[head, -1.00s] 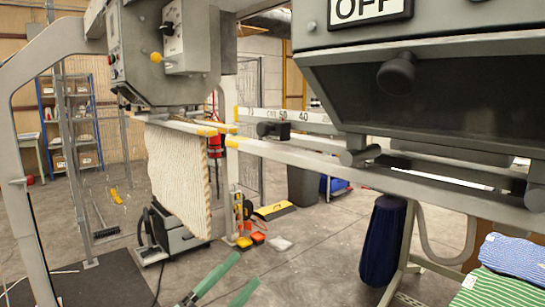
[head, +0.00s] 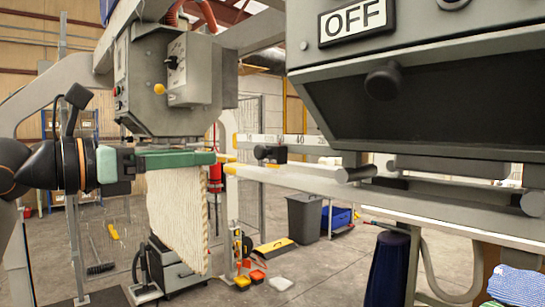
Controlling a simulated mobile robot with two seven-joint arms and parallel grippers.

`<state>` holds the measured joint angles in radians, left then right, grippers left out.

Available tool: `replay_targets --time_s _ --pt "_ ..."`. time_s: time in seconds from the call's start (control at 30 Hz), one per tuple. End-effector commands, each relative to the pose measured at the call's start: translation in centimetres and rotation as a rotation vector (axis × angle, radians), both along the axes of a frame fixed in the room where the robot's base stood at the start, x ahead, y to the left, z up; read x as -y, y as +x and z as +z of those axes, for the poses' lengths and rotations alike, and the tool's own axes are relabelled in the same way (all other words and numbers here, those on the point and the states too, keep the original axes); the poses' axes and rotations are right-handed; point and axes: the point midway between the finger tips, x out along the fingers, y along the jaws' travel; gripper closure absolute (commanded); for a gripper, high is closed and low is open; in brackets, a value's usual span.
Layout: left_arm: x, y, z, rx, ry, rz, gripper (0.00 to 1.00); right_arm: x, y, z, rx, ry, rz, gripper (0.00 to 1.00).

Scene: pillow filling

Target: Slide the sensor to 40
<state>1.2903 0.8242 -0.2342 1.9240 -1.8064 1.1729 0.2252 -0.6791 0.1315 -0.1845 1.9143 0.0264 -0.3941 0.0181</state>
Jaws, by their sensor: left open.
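The sensor looks to be the small black block (head: 270,153) on the pale horizontal rail (head: 300,172). A numbered scale bar (head: 310,140) runs just behind and above it. The block sits left of the 40 mark, near the mark that looks like 50. My left gripper (head: 206,158) comes in from the left with green fingers pointing right. It is open and empty, left of the block and apart from it. It overlaps the top of the cream hanging cloth (head: 178,210) in the picture; how near it is cannot be told. My right gripper is not in view.
A grey machine box with an OFF sign (head: 357,21) overhangs the rail at right. Another grey housing (head: 185,85) with a yellow knob hangs above my left gripper. A dark blue bag (head: 388,270) hangs below the rail. A grey bin (head: 304,218) stands behind on the floor.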

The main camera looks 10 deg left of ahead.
Motion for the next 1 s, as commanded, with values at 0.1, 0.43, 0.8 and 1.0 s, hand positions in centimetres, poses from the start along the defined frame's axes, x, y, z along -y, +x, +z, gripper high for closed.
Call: replay_targets --time_s 0.1,0.43,0.8,1.0 --pt "0.5 0.6 0.1 -0.001 -0.002 -0.003 0.30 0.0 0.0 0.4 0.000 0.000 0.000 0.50" --pt "2.6 3.2 0.2 -0.002 -0.003 -0.007 0.30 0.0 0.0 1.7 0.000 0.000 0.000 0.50" --pt "4.9 6.1 0.2 -0.002 -0.002 -0.006 0.30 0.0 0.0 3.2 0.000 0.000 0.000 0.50" --pt "6.1 7.7 0.2 -0.002 -0.003 -0.006 0.30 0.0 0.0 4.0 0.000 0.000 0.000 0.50"
